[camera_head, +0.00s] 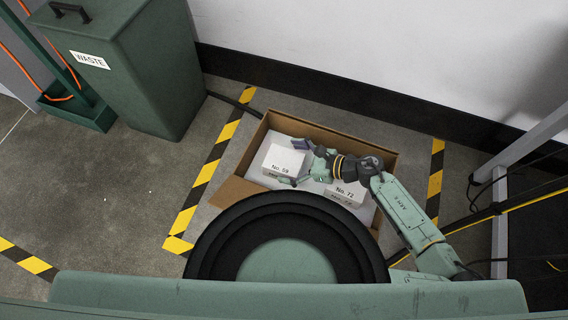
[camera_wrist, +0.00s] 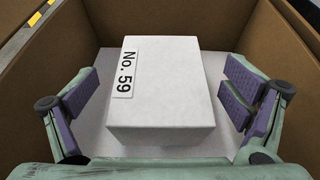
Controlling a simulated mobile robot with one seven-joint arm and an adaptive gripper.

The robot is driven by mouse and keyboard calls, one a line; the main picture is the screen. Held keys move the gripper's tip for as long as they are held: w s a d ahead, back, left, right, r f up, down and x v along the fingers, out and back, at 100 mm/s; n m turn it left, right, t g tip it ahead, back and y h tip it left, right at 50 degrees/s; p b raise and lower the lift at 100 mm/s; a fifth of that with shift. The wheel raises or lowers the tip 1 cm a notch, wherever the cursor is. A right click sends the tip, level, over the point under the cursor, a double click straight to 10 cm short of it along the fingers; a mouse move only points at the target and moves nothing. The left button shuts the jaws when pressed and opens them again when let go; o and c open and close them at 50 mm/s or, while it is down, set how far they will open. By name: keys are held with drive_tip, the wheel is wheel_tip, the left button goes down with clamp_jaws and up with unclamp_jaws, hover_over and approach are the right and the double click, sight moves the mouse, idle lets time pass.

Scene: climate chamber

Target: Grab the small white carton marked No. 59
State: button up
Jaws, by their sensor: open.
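The small white carton marked No. 59 (camera_head: 283,160) sits in the left part of an open cardboard box on the floor. In the wrist view the carton (camera_wrist: 165,90) lies between the spread fingers of my gripper (camera_wrist: 165,105), label at its upper left. The purple finger pads stand apart from it on both sides, with a gap at each. In the head view my gripper (camera_head: 304,162) is over the box at the carton's right side. It is open and holds nothing.
A second white carton marked No. 72 (camera_head: 343,192) stands to the right in the cardboard box (camera_head: 390,160), partly hidden by my arm. The box walls (camera_wrist: 282,45) rise close around my fingers. A green waste bin (camera_head: 135,70) stands at the left.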

drive_tip(key=shift+x, duration=1.1)
drive_tip(key=c, duration=1.4)
